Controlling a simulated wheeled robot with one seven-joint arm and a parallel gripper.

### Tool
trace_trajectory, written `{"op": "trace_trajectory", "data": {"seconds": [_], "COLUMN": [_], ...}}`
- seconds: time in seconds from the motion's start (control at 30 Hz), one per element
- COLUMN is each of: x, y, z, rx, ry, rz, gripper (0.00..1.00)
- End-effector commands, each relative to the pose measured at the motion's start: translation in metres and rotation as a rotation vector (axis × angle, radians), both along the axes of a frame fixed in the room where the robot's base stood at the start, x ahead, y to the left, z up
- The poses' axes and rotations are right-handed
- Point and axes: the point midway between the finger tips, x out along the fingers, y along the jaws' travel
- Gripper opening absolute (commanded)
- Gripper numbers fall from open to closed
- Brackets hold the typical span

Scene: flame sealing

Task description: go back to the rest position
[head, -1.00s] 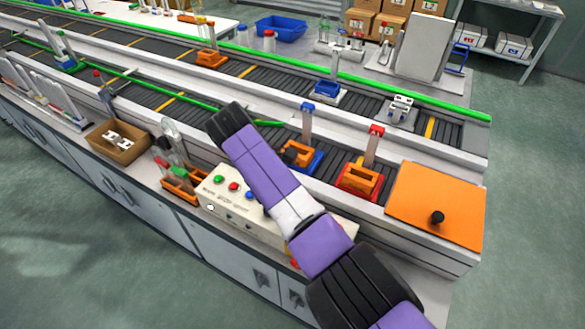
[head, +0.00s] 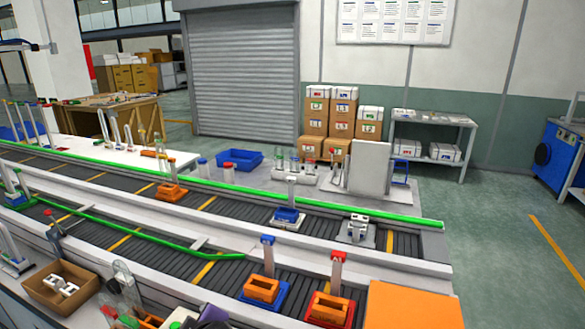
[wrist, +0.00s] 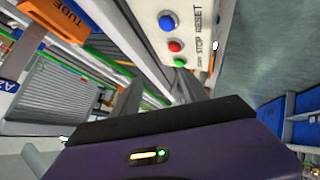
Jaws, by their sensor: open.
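My gripper (wrist: 165,130) shows in the wrist view as a dark purple housing with a black edge and a small lit indicator. In the head view only a dark and purple bit of my arm shows at the bottom edge, and the gripper itself cannot be made out there.
The conveyor (head: 190,215) runs across the head view, with a blue-based fixture (head: 264,290) and a red-based fixture (head: 330,308) at its near side. An orange panel (head: 415,305) is at the lower right. A cardboard box (head: 62,287) stands at the lower left.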

Motion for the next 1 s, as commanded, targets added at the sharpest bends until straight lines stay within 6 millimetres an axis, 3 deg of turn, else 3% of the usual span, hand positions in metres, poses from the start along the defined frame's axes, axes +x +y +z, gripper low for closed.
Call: {"op": "trace_trajectory", "data": {"seconds": [0.03, 0.27, 0.47, 0.73, 1.0], "x": [-0.011, -0.053, -0.099, -0.175, -0.262], "y": [-0.008, -0.058, -0.123, -0.220, -0.309], "z": [-0.008, -0.011, -0.006, 0.014, 0.046], "rx": [0.077, 0.393, 0.608, 0.808, 0.902], "ry": [-0.010, -0.074, -0.133, -0.224, -0.314], "rz": [-0.026, -0.158, -0.280, -0.439, -0.575], "gripper": [0.51, 0.51, 0.51, 0.51, 0.51]}}
